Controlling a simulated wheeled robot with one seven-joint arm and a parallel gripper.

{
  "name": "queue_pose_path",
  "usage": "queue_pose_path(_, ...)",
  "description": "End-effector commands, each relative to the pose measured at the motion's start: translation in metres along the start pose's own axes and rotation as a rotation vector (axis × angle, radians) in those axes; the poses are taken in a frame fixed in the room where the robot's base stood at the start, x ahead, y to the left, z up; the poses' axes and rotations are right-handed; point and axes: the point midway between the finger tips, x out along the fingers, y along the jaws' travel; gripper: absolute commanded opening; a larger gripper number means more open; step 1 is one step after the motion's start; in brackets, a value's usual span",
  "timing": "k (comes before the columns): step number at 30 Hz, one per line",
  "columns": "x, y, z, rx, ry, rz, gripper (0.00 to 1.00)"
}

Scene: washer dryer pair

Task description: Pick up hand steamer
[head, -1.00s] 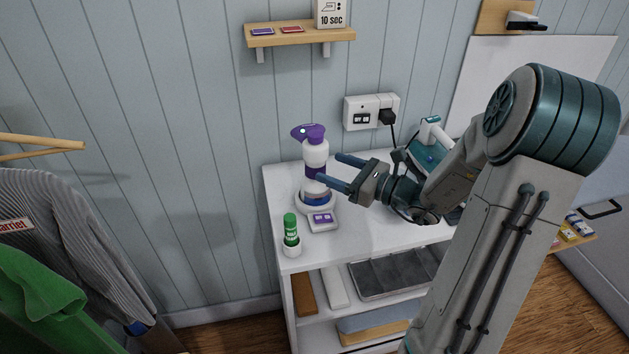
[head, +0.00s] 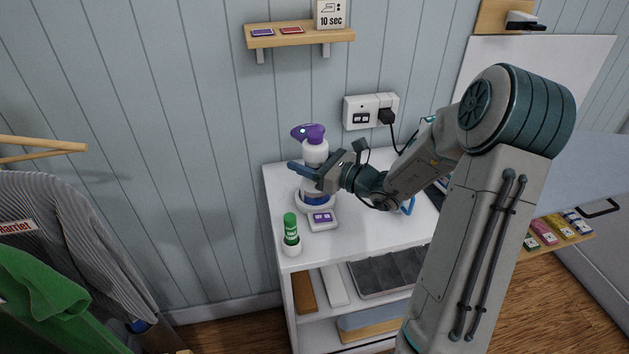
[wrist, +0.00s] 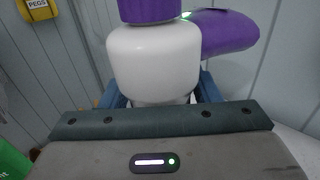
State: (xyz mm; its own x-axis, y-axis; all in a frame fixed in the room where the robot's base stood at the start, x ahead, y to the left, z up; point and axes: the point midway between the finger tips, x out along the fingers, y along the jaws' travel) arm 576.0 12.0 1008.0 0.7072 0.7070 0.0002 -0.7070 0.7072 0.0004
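The hand steamer (head: 315,153) is white with a purple head and stands upright in a round white base at the left of the white shelf unit's top. In the wrist view its white body (wrist: 153,57) fills the upper middle, with a purple part above and a purple nozzle to the right. My gripper (head: 303,171) is at the steamer's mid-height. Its blue fingers lie one on each side of the body in the wrist view (wrist: 160,97). They look open around it; whether they touch it is hidden.
A green-capped stick (head: 291,230) in a white cup and a small white pad (head: 322,219) with a purple display stand in front. A wall socket (head: 371,111) with a plugged cord is behind. A small wooden shelf (head: 299,37) hangs above. Clothes hang at left.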

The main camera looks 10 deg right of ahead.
Motion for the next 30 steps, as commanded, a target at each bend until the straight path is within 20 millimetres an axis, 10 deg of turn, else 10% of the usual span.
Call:
queue_pose_path(3, 0.0, 0.0, 0.0, 0.0, 0.0, 0.0, 0.22)
queue_pose_path(17, 0.0, 0.0, 0.006, -0.004, -0.002, 0.001, 0.22)
queue_pose_path(30, -0.016, -0.006, 0.052, -0.007, -0.002, -0.005, 0.22)
